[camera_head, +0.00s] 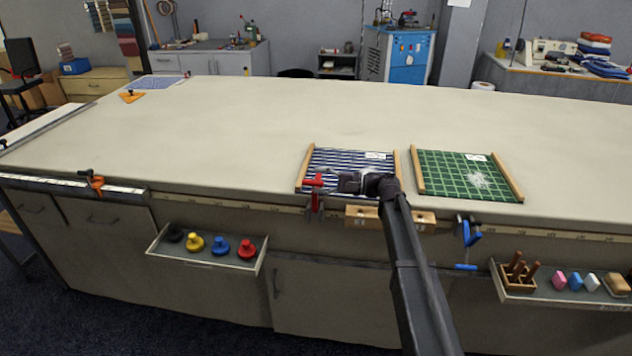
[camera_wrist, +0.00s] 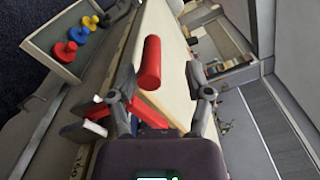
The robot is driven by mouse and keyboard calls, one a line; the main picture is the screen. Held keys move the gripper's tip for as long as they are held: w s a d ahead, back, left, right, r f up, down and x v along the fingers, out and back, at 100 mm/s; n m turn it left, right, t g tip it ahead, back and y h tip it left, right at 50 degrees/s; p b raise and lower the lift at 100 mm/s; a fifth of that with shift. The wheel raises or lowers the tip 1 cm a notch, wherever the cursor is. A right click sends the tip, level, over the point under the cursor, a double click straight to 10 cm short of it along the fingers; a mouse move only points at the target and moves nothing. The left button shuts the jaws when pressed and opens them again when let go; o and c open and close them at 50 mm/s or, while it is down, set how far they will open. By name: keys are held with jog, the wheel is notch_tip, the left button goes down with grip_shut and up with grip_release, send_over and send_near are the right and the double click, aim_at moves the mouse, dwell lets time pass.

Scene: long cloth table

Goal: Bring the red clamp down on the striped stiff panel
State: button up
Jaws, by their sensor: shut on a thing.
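The red clamp (camera_head: 313,183) sits on the table's front edge, by the front left corner of the striped panel (camera_head: 342,159). The panel is navy with pale stripes, lies flat and has a wooden rail on each side. My gripper (camera_head: 328,178) reaches over the panel's front part and is shut on the clamp. In the wrist view, the clamp's red handle (camera_wrist: 151,62) lies between the fingers, and more red parts show below it. The contact of the clamp's pad with the panel is too small to tell. The panel's front is partly hidden by my gripper.
A green checked panel (camera_head: 463,175) lies to the right. A tray of coloured knobs (camera_head: 208,246) juts out at lower left. The table's left and back are mostly clear.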

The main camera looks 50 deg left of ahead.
jog(key=v, duration=1)
jog(key=shift+w+d, duration=0.2)
jog(key=shift+w, duration=0.05)
jog(key=shift+r, duration=0.1)
jog(key=w+d+f+m+t+h, duration=0.1)
jog(key=w+d+f+t+h, duration=0.25)
jog(key=d, duration=1.25)
jog(key=w+d+f+m+t+h, duration=0.1)
jog(key=w+d+f+t, duration=0.45)
jog(key=d, duration=1.15)
jog(key=w+d+f+m+t+h, duration=0.15)
jog(key=d+f, duration=0.55)
jog(key=d, duration=0.9)
jog(key=s+d+f+t+h, duration=0.1)
jog(key=s+d+h, duration=0.25)
jog(key=d, duration=0.95)
jog(key=s+d+f+t+h, duration=0.2)
jog(key=s+d+h, duration=0.15)
jog(key=d, duration=0.95)
notch_tip(320, 180, up, 13)
jog(key=p, duration=1.2)
jog(key=shift+s+f, duration=0.2)
jog(key=shift+a+g, duration=0.15)
jog(key=shift+g, duration=0.1)
